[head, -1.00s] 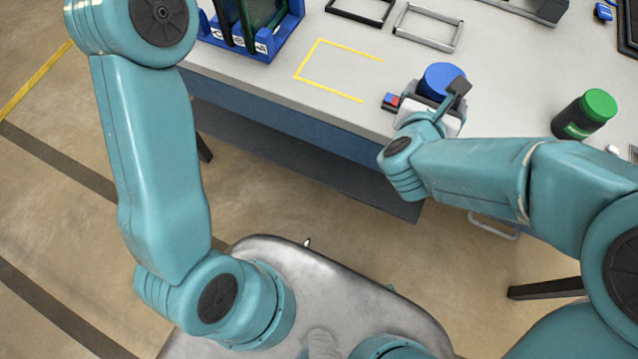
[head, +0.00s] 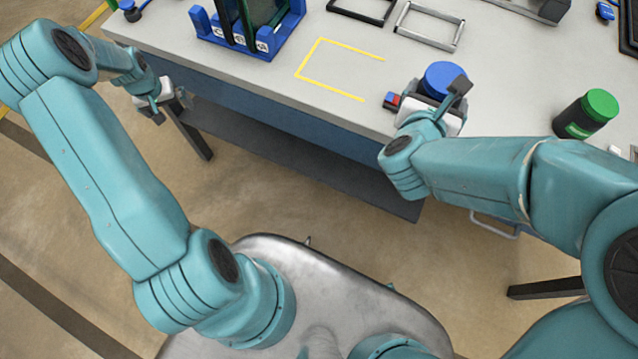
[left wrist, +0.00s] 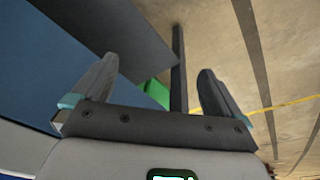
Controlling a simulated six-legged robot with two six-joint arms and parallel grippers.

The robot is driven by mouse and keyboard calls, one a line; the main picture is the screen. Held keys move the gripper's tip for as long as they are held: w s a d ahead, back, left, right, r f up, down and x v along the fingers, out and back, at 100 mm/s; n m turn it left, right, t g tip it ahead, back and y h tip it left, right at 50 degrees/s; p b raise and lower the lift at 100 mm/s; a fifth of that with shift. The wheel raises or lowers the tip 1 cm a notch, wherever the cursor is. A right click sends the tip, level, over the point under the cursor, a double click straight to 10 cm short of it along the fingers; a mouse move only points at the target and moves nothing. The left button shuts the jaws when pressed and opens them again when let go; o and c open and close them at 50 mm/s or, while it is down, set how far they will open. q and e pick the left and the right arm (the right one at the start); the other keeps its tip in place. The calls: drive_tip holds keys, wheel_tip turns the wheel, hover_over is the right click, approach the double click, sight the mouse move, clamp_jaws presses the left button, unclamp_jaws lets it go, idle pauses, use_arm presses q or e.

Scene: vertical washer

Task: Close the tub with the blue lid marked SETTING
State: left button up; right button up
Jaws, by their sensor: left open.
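A round blue-topped object (head: 443,80), which looks like a tub or lid, is at my right gripper (head: 440,104) by the table's front edge. The gripper body hides its lower part, and I cannot tell whether the fingers hold it. No SETTING marking is readable. My left gripper (head: 165,101) is beside the table's left front corner, over the floor. In the left wrist view, the left gripper (left wrist: 156,72) has its fingers apart with nothing between them. A small dark and blue item (head: 130,11) lies at the table's far left; its kind is unclear.
A blue rack (head: 250,38) stands at the back left. Two rectangular frames, one grey (head: 428,26), lie at the back. A yellow outline (head: 306,59) marks bare tabletop. A small red and blue block (head: 391,101) lies beside my right gripper.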

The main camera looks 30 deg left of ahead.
use_arm(q)
drive_tip(key=w+d+f+m+h, duration=0.1)
drive_tip(key=w+d+f, duration=0.15)
drive_tip(key=d, duration=0.55)
drive_tip(key=w+d+f+m+h, duration=0.1)
drive_tip(key=d+f, duration=0.2)
drive_tip(key=d, duration=0.5)
drive_tip(key=w+d+f+m+h, duration=0.1)
drive_tip(key=d+f, duration=0.1)
drive_tip(key=d, duration=0.6)
drive_tip(key=s+d+m+h, duration=0.1)
drive_tip(key=s+d, duration=0.4)
drive_tip(key=d, duration=0.7)
drive_tip(key=s+d+m+g+h, duration=0.1)
drive_tip(key=s+d, duration=0.5)
drive_tip(key=d, duration=0.6)
drive_tip(key=shift+s+d+f+m+g, duration=0.2)
drive_tip(key=shift+f+m+g, duration=0.15)
drive_tip(key=shift+m, duration=0.55)
